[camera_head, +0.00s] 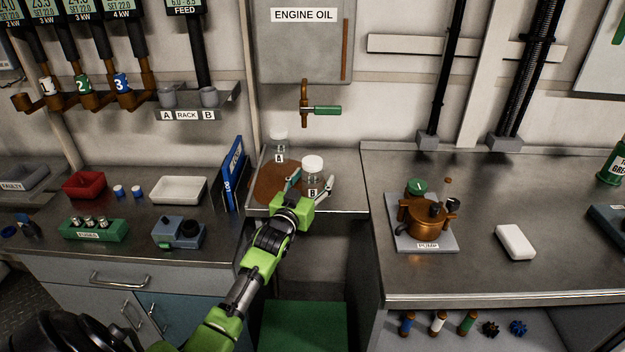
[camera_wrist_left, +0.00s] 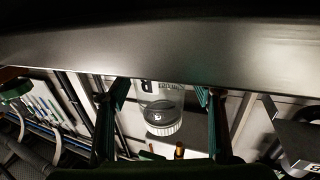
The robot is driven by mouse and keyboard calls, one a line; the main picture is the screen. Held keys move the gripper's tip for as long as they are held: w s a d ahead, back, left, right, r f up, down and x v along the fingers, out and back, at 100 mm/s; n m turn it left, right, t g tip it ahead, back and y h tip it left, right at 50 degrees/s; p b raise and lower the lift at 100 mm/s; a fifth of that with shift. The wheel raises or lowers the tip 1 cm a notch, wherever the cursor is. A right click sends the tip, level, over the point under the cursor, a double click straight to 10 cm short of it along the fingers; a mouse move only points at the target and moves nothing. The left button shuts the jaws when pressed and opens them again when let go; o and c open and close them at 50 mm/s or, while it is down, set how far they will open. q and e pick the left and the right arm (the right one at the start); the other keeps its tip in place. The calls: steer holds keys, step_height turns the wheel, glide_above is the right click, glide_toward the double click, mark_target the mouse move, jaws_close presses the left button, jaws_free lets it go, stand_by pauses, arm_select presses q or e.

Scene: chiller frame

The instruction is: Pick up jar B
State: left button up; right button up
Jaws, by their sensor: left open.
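Jar B (camera_head: 313,177) is a clear jar with a white lid and a B label, upright on the metal shelf (camera_head: 345,200) under the engine oil tap. My left gripper (camera_head: 311,186) is open at jar B, one finger on each side. In the left wrist view, which looks upside down, jar B (camera_wrist_left: 160,105) shows between the two spread fingers (camera_wrist_left: 165,105), with a gap on both sides. My right gripper is not in view.
A brown round patch (camera_head: 276,182) lies on the shelf beside jar B. Blue binders (camera_head: 230,176) stand left of the shelf. The engine oil tap (camera_head: 310,109) hangs above. A copper pump (camera_head: 427,218) sits on the right counter.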

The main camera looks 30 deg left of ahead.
arm_select(q)
steer(key=c, duration=1.2)
steer(key=shift+r, duration=0.2)
